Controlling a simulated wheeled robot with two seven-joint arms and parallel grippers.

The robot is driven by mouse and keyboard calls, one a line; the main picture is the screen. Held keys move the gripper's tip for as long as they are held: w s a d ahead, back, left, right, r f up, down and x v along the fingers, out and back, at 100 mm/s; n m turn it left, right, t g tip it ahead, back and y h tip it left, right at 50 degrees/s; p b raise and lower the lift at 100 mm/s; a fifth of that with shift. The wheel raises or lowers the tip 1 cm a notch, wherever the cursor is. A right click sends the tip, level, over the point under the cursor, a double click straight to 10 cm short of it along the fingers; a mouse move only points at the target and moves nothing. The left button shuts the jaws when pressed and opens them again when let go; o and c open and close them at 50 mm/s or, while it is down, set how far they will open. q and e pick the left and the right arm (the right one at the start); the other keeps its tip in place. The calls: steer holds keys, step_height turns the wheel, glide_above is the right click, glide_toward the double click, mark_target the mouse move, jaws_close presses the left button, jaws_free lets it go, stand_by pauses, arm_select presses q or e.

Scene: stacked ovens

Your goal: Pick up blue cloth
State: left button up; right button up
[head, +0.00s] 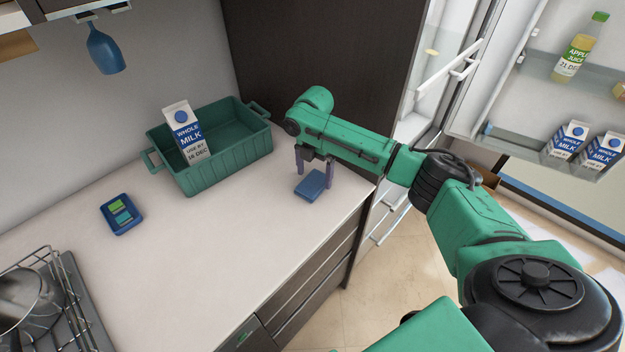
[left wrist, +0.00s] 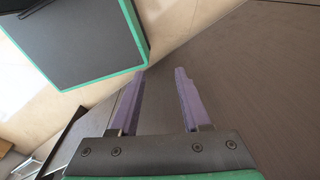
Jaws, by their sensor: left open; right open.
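The blue cloth (head: 311,186) is a small folded square lying on the pale counter near its right front edge. My right gripper (head: 315,181) is open, pointing down, with its purple fingers at either side of the cloth. I cannot tell whether the fingers touch the cloth. My left gripper (left wrist: 161,82) shows only in the left wrist view, open and empty, in front of dark cabinet fronts. The cloth does not show in the left wrist view.
A green crate (head: 234,158) holding a milk carton (head: 185,131) stands at the back of the counter (head: 190,250). A blue tray with sponges (head: 121,214) lies left of it. A dish rack (head: 70,300) is at lower left. The open fridge (head: 500,85) is at right.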

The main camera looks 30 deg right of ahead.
steer(key=shift+s+f, duration=0.1)
steer(key=shift+f, duration=0.65)
steer(key=shift+c, duration=0.6)
steer(key=c, duration=1)
arm_select(q)
steer(key=shift+r, duration=0.25)
arm_select(e)
steer(key=shift+c, duration=0.3)
step_height(320, 180, up, 14)
steer(key=b, duration=0.3)
arm_select(q)
steer(key=shift+s+f+p, duration=0.1)
steer(key=shift+f+p, duration=0.35)
steer(key=shift+p, duration=0.6)
arm_select(e)
step_height(320, 180, up, 6)
glide_above(314, 180)
steer(key=shift+s, duration=0.1)
